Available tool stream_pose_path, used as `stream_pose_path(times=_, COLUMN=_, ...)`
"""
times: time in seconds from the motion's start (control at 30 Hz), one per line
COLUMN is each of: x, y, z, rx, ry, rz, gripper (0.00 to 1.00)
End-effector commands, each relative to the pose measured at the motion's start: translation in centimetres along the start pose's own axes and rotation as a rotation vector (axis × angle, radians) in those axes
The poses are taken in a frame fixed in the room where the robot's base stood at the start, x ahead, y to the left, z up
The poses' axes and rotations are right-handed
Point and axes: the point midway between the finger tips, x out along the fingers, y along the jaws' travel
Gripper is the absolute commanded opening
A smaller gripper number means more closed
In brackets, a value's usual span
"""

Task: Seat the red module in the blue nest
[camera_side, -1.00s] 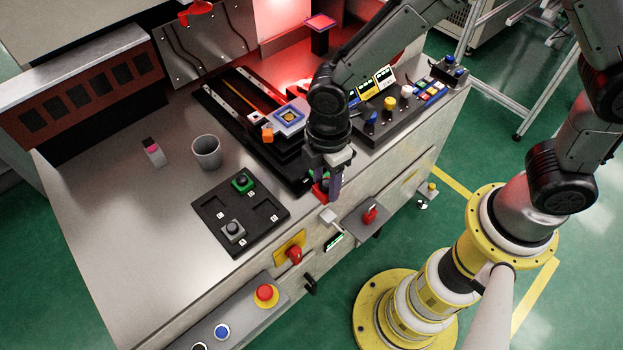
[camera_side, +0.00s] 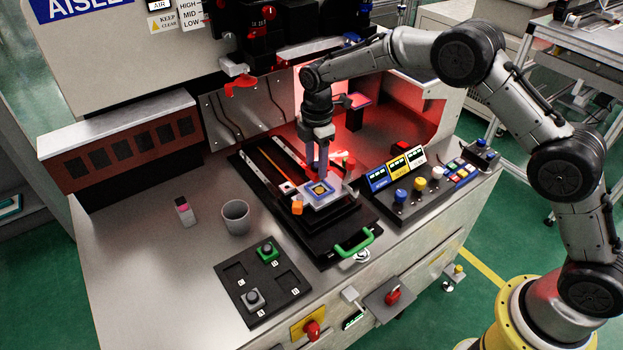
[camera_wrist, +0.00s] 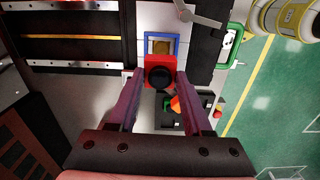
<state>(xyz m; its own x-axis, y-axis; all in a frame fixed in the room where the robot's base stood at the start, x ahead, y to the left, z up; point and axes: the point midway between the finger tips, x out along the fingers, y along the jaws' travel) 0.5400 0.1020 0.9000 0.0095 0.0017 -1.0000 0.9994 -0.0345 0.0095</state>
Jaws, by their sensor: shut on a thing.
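The red module (camera_wrist: 152,64), a red block with a round dark top, sits between my gripper's purple fingers in the wrist view (camera_wrist: 160,78). My gripper (camera_side: 318,172) is shut on it. In the side view the fingers point down just behind and above the blue nest (camera_side: 312,190); I cannot make out the module there. The nest is a blue square frame with a yellowish centre on a pale plate. In the wrist view the nest (camera_wrist: 147,40) lies beyond the module, which overlaps its near edge in the picture. The nest's centre is uncovered.
A black tray (camera_side: 236,273) holds a green module (camera_side: 268,252) and a grey module (camera_side: 253,298). A grey cup (camera_side: 236,217) stands on the left. A control panel (camera_side: 420,195) is to the right, and a green handle (camera_side: 354,244) is in front. An orange block (camera_side: 297,208) sits beside the nest.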

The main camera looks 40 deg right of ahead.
Motion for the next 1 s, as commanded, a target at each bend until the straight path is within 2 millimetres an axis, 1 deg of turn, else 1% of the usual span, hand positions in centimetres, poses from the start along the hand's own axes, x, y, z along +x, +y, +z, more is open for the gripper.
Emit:
stream_pose_path(times=0.03, x=0.3, y=0.1, z=0.5, rx=0.010, ry=-0.001, rz=-0.005, gripper=0.00)
stream_pose_path(times=0.17, x=0.5, y=0.1, z=1.1, rx=0.020, ry=-0.002, rz=-0.008, gripper=0.00)
stream_pose_path(times=0.63, x=0.6, y=0.0, z=1.1, rx=0.005, ry=-0.002, rz=-0.009, gripper=0.00)
stream_pose_path(times=1.0, x=1.9, y=0.0, z=1.1, rx=0.005, ry=-0.002, rz=-0.010, gripper=0.00)
